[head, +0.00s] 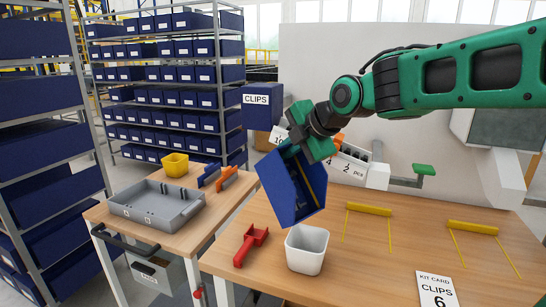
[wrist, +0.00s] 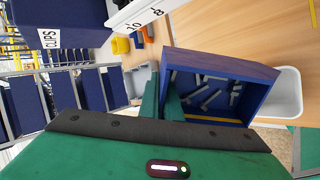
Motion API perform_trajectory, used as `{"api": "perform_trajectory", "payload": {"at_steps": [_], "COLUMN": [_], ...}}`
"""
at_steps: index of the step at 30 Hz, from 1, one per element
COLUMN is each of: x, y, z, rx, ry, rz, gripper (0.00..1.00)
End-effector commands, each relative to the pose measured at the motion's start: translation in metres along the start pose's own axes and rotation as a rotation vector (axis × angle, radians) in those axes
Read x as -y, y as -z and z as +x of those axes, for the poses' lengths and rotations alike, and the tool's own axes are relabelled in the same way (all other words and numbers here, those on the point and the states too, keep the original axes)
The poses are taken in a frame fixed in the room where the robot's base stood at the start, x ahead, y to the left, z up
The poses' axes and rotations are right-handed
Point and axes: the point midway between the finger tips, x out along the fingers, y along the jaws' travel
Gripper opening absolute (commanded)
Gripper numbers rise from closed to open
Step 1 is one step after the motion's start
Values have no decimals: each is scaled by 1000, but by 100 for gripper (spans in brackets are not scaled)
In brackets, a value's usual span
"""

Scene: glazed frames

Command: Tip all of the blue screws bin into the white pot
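My gripper (head: 300,147) is shut on the wall of a blue bin (head: 285,190) and holds it in the air, steeply tilted, above the bench. In the wrist view my gripper (wrist: 165,98) grips the wall of the bin (wrist: 222,62), and several grey screw-like pieces (wrist: 210,97) lie inside it beside a yellow stripe. The white pot (head: 306,250) stands upright on the bench, below and slightly right of the bin. It also shows at the right of the wrist view (wrist: 289,92). No pieces are visible in the pot, but its bottom is hidden.
A red scoop (head: 250,245) lies left of the pot. A kit card (head: 437,289) reading "CLIPS 6" is at the front. Yellow bars (head: 369,209) lie to the right. A blue bin labelled CLIPS (head: 260,108) is behind. A grey tray (head: 155,207) sits on the left cart.

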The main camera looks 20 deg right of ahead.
Motion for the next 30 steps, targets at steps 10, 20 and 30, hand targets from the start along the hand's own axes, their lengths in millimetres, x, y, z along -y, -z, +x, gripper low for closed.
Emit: {"api": "perform_trajectory", "payload": {"at_steps": [10, 20, 30], "x": [7, 9, 9], "y": [0, 0, 1], "z": [-22, -30, -30], "rx": [0, 0, -1], "ry": [-174, -245, -246], "rz": [0, -1, -1], "gripper": [0, 0, 0]}}
